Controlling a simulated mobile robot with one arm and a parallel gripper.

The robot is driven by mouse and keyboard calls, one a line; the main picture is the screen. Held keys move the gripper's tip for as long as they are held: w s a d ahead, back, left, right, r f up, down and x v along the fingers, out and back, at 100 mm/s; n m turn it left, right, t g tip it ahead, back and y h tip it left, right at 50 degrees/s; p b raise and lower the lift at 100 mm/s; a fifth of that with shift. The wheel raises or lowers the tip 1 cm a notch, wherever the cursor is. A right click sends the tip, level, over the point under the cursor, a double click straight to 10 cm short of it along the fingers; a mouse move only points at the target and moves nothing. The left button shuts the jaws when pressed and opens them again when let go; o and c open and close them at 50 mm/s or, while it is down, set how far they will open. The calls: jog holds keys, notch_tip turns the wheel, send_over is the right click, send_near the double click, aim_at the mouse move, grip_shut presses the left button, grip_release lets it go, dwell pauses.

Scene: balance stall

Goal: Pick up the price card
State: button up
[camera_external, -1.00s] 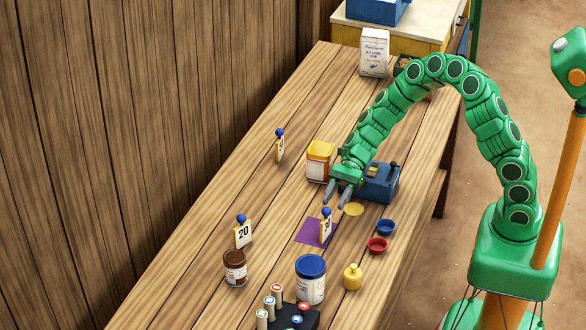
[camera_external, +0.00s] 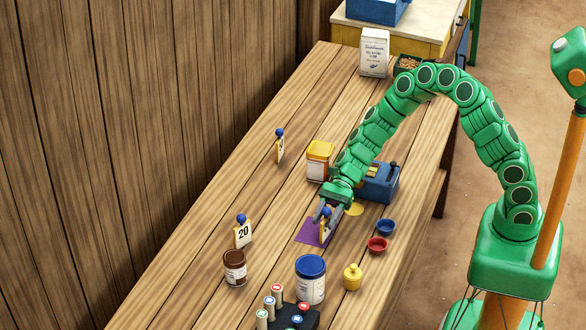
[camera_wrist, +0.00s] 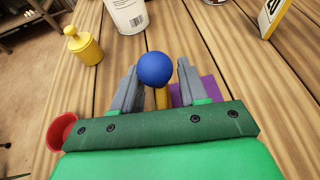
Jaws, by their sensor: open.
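A price card (camera_external: 325,234) with a blue ball on top stands upright at the purple sheet (camera_external: 304,235). My gripper (camera_external: 328,214) is open around the top of this card, with one finger on each side. In the wrist view the blue ball (camera_wrist: 155,69) sits between the two grey fingers, with a gap on both sides. The card's yellow edge (camera_wrist: 162,98) shows below the ball. My fingers hide part of the card, and its number is not readable now. A second card marked 20 (camera_external: 243,235) and a third card (camera_external: 280,150) stand farther left.
A blue-lidded tin (camera_external: 311,285), a brown jar (camera_external: 235,270) and a yellow bottle (camera_external: 352,278) stand nearer the camera. A red bowl (camera_external: 377,246) and a blue bowl (camera_external: 386,228) are to the right. A yellow-lidded tin (camera_external: 318,165) and a blue device (camera_external: 378,187) stand behind my gripper.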

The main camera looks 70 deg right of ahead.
grip_shut()
dwell(0.3)
